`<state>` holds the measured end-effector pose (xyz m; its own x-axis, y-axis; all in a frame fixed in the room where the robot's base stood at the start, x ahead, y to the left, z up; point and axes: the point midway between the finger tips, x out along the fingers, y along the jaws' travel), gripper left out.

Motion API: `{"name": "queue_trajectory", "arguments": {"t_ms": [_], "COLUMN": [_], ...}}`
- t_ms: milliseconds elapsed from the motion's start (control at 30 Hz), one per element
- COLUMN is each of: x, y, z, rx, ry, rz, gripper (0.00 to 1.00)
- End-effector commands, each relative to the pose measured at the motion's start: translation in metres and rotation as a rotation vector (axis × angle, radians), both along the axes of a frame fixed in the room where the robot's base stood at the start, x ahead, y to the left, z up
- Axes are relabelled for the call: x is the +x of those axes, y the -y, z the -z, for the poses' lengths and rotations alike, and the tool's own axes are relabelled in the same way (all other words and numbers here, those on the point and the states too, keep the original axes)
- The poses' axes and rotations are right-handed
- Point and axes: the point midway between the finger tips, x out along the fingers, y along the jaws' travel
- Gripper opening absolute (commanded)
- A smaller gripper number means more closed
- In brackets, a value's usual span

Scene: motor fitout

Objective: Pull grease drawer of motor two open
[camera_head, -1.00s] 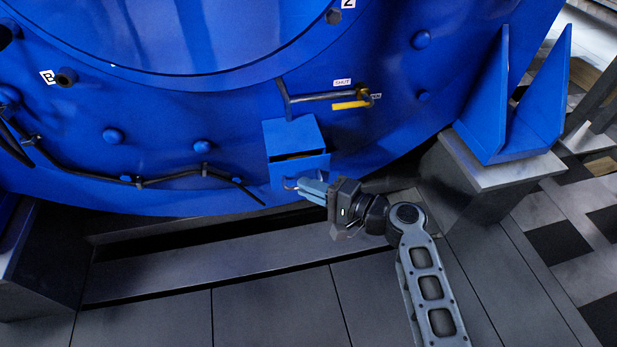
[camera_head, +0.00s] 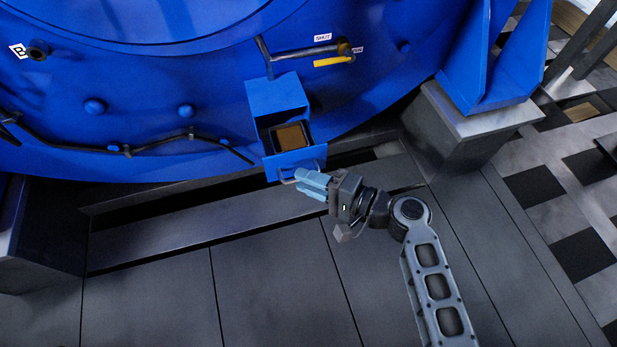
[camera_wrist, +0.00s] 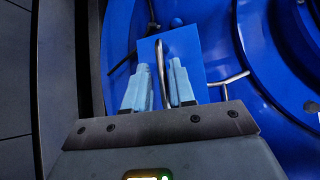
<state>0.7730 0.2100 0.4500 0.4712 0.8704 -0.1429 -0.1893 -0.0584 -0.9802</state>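The blue grease drawer (camera_head: 296,162) stands pulled out of its blue box housing (camera_head: 277,97) on the motor, with a brown-filled dark container (camera_head: 290,137) showing inside. A thin curved metal handle (camera_head: 287,180) is on its front. My gripper (camera_head: 306,183) is at the handle, pointing left toward it. In the wrist view, the two pale blue fingers of my gripper (camera_wrist: 160,84) stand apart, with the handle (camera_wrist: 161,65) running between them. Gaps show on both sides of the bar, so the fingers look open around it. The drawer's inside is hidden in the wrist view.
A pipe with a yellow lever (camera_head: 334,61) is above the box, beside a SHUT label (camera_head: 323,37). A black cable (camera_head: 160,146) runs along the motor at left. A grey support block (camera_head: 465,125) stands at right. The dark floor panels (camera_head: 275,280) in front are clear.

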Motion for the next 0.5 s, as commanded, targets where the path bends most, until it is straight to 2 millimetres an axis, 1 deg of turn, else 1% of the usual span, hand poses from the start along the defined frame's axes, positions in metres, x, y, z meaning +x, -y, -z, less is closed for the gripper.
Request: {"name": "queue_trajectory", "arguments": {"t_ms": [33,100,367,500], "x": [0.0,0.0,0.0,-0.006], "y": [0.0,0.0,0.001,0.012], "z": [-0.001,-0.001,-0.002,-0.004], "rx": [0.0,0.0,0.001,0.001], "ry": [0.001,0.001,0.002,0.001], "rz": [0.0,0.0,-0.001,0.001], "gripper": [0.29,0.36,0.36,0.36]}}
